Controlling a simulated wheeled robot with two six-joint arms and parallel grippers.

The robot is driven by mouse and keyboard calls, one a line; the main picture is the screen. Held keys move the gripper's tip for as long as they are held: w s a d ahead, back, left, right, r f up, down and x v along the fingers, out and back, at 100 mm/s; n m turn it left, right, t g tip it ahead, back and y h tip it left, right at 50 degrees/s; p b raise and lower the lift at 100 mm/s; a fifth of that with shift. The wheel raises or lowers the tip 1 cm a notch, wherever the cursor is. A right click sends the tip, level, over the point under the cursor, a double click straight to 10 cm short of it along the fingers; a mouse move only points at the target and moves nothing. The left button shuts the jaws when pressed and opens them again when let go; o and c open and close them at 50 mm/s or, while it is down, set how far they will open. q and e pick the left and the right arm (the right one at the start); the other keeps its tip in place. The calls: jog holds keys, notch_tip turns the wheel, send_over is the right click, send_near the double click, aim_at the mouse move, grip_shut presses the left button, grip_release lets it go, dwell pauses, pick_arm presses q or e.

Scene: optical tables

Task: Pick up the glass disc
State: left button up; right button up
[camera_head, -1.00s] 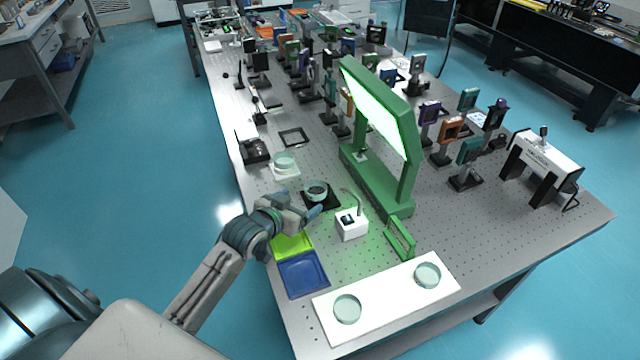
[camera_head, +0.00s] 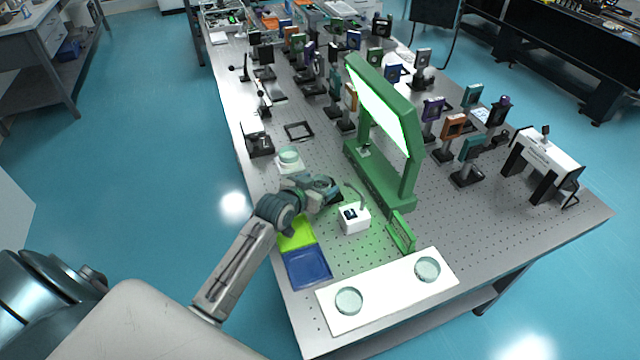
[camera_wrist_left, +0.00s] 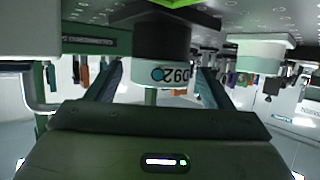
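My left gripper (camera_head: 332,188) is over the black pad right of the white stand, its arm hiding most of the pad. In the left wrist view, which looks upside down, its two fingers (camera_wrist_left: 158,85) are apart. Between them in the picture is a pale glass disc (camera_wrist_left: 140,92) marked with dark characters, on a black round holder (camera_wrist_left: 160,42). I cannot tell whether the fingers touch it. Another glass disc (camera_head: 289,155) sits on the white stand; it also shows in the left wrist view (camera_wrist_left: 262,60). Two more discs (camera_head: 348,301) (camera_head: 428,268) lie on a white plate. My right gripper is out of view.
A white block with a bent rod (camera_head: 354,218) stands close right of the gripper. A green lit frame (camera_head: 410,170) rises behind it. Yellow-green (camera_head: 296,236) and blue (camera_head: 307,268) trays lie under the forearm's right side. Many optic mounts fill the table's far part.

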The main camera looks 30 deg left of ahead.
aim_at(316, 185)
pick_arm(q)
jog(key=c, duration=0.9)
jog(key=shift+c, duration=0.2)
jog(key=shift+w+r+b, duration=0.1)
jog(key=shift+r+b, duration=0.2)
jog(key=shift+r, duration=0.15)
jog(key=shift+s+a+r+b, duration=0.15)
jog(key=shift+r+b, duration=0.2)
jog(key=shift+r, duration=0.3)
jog(key=shift+s+r+b, duration=0.15)
jog(key=shift+r+b, duration=0.15)
jog(key=shift+r, duration=0.3)
jog(key=s+a+b, duration=0.1)
jog(key=s+a, duration=0.1)
jog(key=s, duration=0.5)
jog(key=s+a+r+b, duration=0.1)
jog(key=s+a, duration=0.2)
jog(key=s, duration=0.4)
jog(key=shift+s+r, duration=0.25)
jog(key=shift+r, duration=0.05)
